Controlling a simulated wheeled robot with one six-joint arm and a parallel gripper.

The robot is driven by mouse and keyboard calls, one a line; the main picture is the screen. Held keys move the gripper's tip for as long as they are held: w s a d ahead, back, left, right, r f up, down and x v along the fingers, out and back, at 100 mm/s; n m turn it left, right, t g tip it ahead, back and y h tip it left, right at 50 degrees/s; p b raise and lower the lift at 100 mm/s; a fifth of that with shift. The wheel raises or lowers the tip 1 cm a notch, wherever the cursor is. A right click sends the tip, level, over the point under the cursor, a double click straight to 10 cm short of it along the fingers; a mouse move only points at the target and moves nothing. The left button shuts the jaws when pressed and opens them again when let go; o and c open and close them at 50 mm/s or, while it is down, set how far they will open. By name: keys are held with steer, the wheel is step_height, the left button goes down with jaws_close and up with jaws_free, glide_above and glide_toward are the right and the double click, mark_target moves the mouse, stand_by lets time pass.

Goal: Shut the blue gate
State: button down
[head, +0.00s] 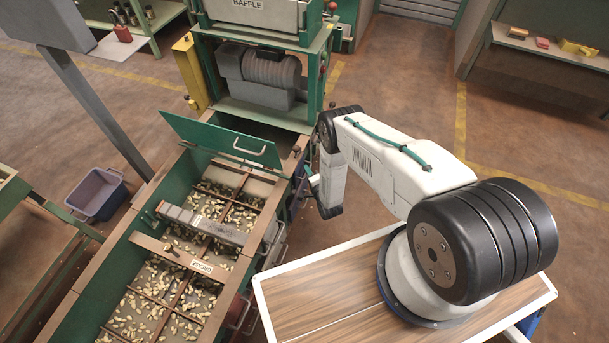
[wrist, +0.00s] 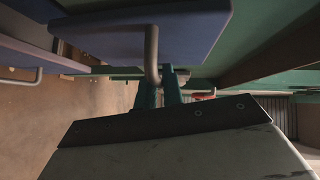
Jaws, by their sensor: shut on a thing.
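The blue gate (head: 296,191) is a dark blue panel on the right side of the green hopper, mostly hidden behind my arm in the head view. In the wrist view the blue gate (wrist: 190,40) fills the top, with a grey bar handle (wrist: 152,50) standing out from it. My gripper (wrist: 159,84) has its teal fingers shut on this handle. In the head view my gripper (head: 312,184) shows only partly beside the gate. How far the gate stands open cannot be told.
The hopper (head: 140,240) holds many nuts in compartments; its green lid (head: 222,138) is raised. More handled gates, one grey (head: 275,240) and one red (head: 236,311), line the same side. Another bluish panel (wrist: 22,42) is at left in the wrist view. A green machine (head: 262,115) stands behind.

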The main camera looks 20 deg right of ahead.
steer(key=shift+w+a, duration=0.15)
steer(key=c, duration=1.5)
jaws_free()
steer(key=shift+a, duration=0.1)
steer(key=s, duration=0.5)
steer(key=s+r, duration=0.1)
steer(key=s, duration=0.1)
steer(key=shift+s+d, duration=0.35)
steer(key=shift+s, duration=0.05)
